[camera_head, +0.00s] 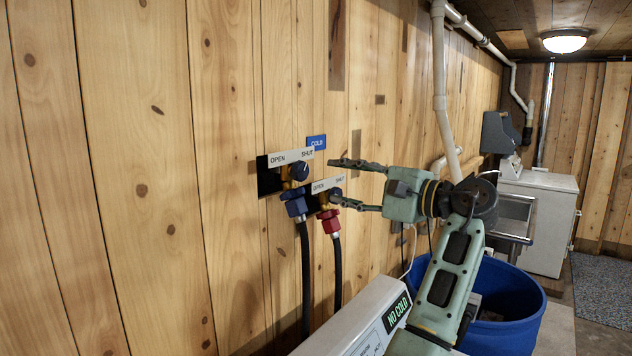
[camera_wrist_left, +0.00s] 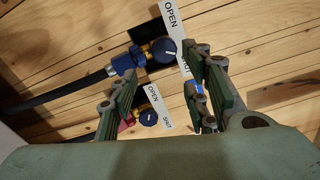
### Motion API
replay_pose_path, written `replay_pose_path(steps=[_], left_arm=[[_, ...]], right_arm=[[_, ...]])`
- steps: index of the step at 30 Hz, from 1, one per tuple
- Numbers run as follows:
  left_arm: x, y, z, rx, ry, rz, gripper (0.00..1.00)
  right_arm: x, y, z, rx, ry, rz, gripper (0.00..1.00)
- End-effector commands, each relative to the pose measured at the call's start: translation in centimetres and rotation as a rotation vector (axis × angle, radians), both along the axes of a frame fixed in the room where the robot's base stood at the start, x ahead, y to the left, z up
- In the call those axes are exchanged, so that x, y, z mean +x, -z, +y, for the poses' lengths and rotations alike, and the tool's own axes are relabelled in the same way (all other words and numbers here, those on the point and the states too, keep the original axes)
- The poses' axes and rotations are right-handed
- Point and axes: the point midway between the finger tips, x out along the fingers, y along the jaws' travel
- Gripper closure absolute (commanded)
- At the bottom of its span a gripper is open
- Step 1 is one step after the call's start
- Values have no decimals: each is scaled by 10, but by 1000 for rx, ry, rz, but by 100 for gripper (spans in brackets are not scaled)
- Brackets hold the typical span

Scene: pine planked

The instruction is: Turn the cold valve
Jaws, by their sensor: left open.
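The cold valve has a dark blue round knob (camera_head: 298,171) with a white mark, under an OPEN–SHUT plate (camera_head: 291,157) and a blue COLD sign (camera_head: 316,142). Its blue hose fitting (camera_head: 294,203) is below. The knob also shows in the left wrist view (camera_wrist_left: 164,50), just beyond the gap between the fingertips. My left gripper (camera_head: 334,184) is open and empty, to the right of the cold knob and apart from it. The fingers point at the wall. My right gripper is not in view.
A second valve with a red fitting (camera_head: 329,219) and dark knob (camera_head: 335,195) sits close by, lower right of the cold one. Black hoses (camera_head: 305,270) hang below. A white machine with a NO COLD label (camera_head: 397,312) and a blue bin (camera_head: 515,305) stand below.

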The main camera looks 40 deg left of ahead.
Motion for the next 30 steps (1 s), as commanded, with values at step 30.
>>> replay_pose_path(steps=[30], left_arm=[[-9,-3,99,77,-2,-666,57]], right_arm=[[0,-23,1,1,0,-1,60]])
